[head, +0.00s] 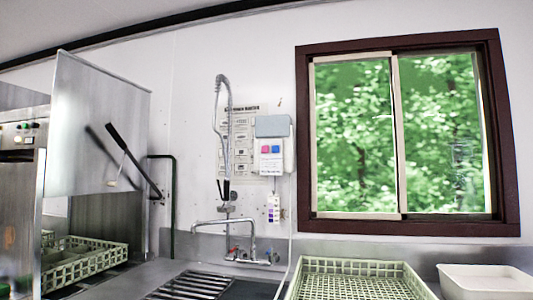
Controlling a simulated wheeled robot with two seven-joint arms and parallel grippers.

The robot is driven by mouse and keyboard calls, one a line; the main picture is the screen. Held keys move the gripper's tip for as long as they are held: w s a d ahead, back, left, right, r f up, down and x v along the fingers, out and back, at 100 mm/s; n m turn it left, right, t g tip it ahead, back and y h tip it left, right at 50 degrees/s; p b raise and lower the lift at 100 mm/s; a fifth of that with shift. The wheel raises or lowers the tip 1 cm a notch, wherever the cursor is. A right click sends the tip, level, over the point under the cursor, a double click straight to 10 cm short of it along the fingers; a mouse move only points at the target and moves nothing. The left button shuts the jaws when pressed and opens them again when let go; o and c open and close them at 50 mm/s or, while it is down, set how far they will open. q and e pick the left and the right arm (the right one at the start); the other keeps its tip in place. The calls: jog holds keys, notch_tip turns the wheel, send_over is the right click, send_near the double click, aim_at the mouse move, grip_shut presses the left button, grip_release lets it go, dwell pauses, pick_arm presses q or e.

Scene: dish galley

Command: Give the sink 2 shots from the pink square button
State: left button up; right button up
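A white dispenser box (285,165) with a grey-blue upper part (272,126) hangs on the wall left of the window. Its front carries a small pink square button (265,150) on the left and a blue one (276,150) on the right. Small print below them is unreadable. A pale tube (291,240) runs down from the box toward the sink (252,290), whose dark basin shows only in part at the bottom edge. Neither of my grippers is in view.
A tap with red and blue handles (252,258) and a tall spray hose (229,130) stand at the sink. A pale green rack (350,268) and a white tub (485,280) sit to the right. A dishwasher (25,140) with another rack (85,262) is at left.

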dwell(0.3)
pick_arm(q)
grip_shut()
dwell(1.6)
